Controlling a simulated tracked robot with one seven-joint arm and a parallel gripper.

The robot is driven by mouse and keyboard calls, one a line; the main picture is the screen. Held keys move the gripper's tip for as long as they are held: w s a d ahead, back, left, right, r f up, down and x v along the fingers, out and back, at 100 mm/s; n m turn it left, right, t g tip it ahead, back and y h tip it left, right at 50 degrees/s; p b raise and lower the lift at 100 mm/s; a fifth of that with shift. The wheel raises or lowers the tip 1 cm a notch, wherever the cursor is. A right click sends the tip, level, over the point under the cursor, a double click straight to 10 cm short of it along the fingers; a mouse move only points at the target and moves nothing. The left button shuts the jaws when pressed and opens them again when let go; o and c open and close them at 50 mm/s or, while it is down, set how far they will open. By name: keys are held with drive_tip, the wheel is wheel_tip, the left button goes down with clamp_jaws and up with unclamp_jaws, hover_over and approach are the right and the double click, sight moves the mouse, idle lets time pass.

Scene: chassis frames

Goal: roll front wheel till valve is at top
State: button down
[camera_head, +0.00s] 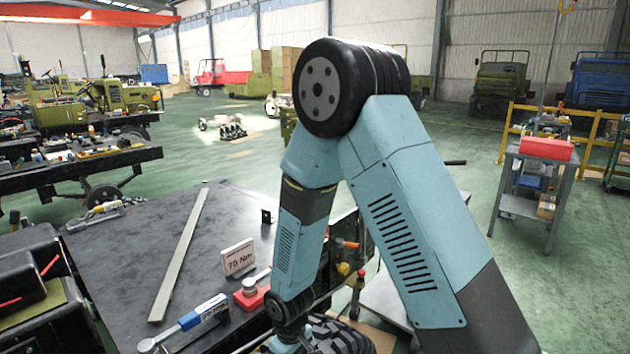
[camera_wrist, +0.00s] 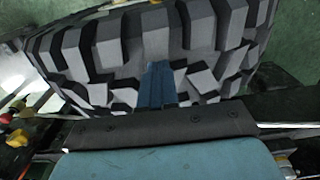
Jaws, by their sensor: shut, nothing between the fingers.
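A wheel's dark tire with chunky tread blocks (camera_wrist: 110,50) fills the upper part of the wrist view. Part of its tread (camera_head: 350,338) also shows at the bottom of the head view, beyond my arm's lower end. My gripper (camera_wrist: 158,68) is shut and empty, its blue fingers pointing at the tread. The fingertips overlap the tread blocks in the picture; I cannot tell whether they touch. In the head view the fingers cannot be made out. The valve does not show in either view, and the wheel's side face is hidden.
A dark bench (camera_head: 120,262) left of my arm holds a long metal bar (camera_head: 180,255), a "70 Nm" sign (camera_head: 238,257), a blue-handled wrench (camera_head: 203,313) and a red item (camera_head: 251,298). A tool cart with a red box (camera_head: 546,148) stands right. Green floor lies open behind.

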drive_tip(key=shift+f, duration=0.65)
drive_tip(key=shift+w+d, duration=0.1)
drive_tip(key=shift+w, duration=0.1)
drive_tip(key=shift+w+d+r, duration=0.2)
drive_tip(key=shift+w+d, duration=0.35)
drive_tip(key=shift+w, duration=0.1)
drive_tip(key=shift+w+d, duration=0.1)
idle(0.6)
drive_tip(key=shift+w+d+f, duration=0.1)
drive_tip(key=shift+w+d, duration=0.5)
drive_tip(key=shift+w, duration=0.1)
drive_tip(key=shift+w+d, duration=0.15)
drive_tip(key=shift+w+d+f, duration=0.1)
drive_tip(key=shift+w+d, duration=0.35)
drive_tip(key=shift+w, duration=0.05)
drive_tip(key=shift+w+d, duration=0.2)
drive_tip(key=shift+d, duration=0.05)
idle(0.6)
